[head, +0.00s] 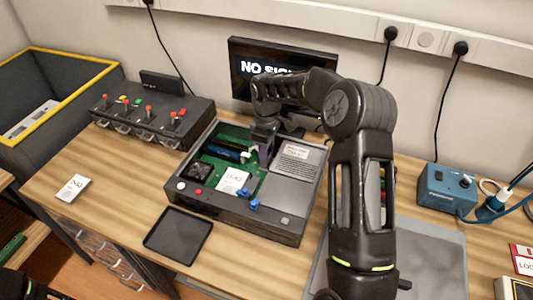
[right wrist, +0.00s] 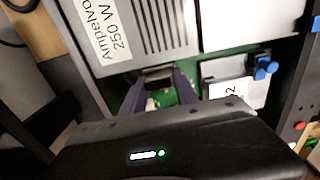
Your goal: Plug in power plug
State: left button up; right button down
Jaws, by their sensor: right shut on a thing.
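The open computer case (head: 270,228) stands on the wooden bench, with a green board inside. Its grey power supply (head: 300,160) fills the back right; its label, partly readable as "250 W", shows in the right wrist view (right wrist: 125,28). My right gripper (head: 252,152) reaches down into the case, left of the power supply. In the right wrist view its two fingers (right wrist: 160,88) are shut on a small dark piece, apparently the power plug (right wrist: 157,76), close to the supply's edge. The fingers partly hide it, and I cannot tell whether it is seated.
A black box with red-tipped levers (head: 150,122) stands left of the case. An empty dark tray (head: 178,236) lies in front. A monitor (head: 280,68) stands behind. A blue device (head: 446,188) is at the right. Bench space at the left front is clear around a small card (head: 73,187).

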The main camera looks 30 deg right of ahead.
jog(key=shift+f, duration=0.4)
dwell(0.3)
jog(key=c, duration=0.6)
grip_release()
jog(key=shift+r, duration=0.1)
jog(key=shift+r+p, duration=2.4)
jog(key=shift+r, duration=1.6)
